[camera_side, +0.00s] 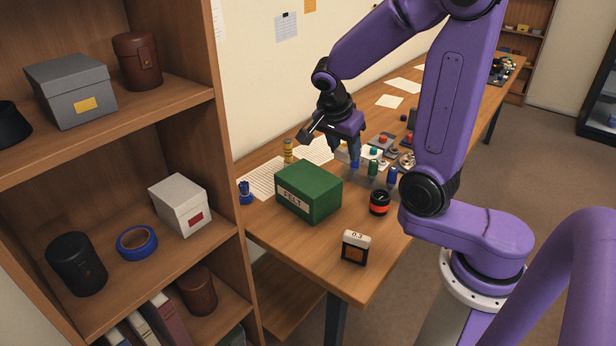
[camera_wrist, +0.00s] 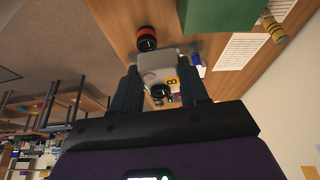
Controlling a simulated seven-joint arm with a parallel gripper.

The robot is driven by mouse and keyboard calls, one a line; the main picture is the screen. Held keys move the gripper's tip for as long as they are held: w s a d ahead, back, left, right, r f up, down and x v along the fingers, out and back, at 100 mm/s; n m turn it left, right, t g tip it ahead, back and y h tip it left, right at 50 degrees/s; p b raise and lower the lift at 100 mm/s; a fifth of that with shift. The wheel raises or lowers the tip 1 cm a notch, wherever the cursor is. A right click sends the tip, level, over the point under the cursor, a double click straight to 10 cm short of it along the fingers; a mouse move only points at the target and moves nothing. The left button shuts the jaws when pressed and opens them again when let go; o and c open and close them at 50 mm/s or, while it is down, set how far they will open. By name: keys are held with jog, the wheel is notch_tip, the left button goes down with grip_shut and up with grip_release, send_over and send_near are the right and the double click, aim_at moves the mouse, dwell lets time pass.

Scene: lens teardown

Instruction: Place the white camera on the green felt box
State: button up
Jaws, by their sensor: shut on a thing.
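The white camera (camera_wrist: 155,64) is between my gripper's fingers (camera_wrist: 160,78) in the wrist view, with a small yellow mark on it. In the side view the camera (camera_side: 342,154) is partly hidden by my gripper (camera_side: 350,156), which is shut on it above the table. The green felt box (camera_side: 308,191), labelled FELT, stands on the near part of the table, in front of and left of the gripper. A corner of the box (camera_wrist: 215,14) shows at the top of the wrist view. Nothing is seen on its top.
A blue item (camera_side: 246,193) and a yellowish cylinder (camera_side: 288,151) are left and behind. Several small parts lie behind the gripper. A shelf (camera_side: 205,100) stands at left.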

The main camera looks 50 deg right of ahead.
jog(key=w+d+f, duration=0.1)
jog(key=w+f, duration=0.3)
jog(key=w, duration=0.5)
send_over(307, 177)
jog(key=a, duration=0.2)
jog(key=f, duration=0.5)
jog(key=shift+s+d+f, duration=0.1)
jog(key=shift+s+d, duration=0.1)
jog(key=shift+s, duration=0.2)
jog(key=shift+w+f, duration=0.3)
jog(key=shift+f, duration=1.55)
jog(key=shift+f, duration=0.1)
jog(key=o, duration=1.1)
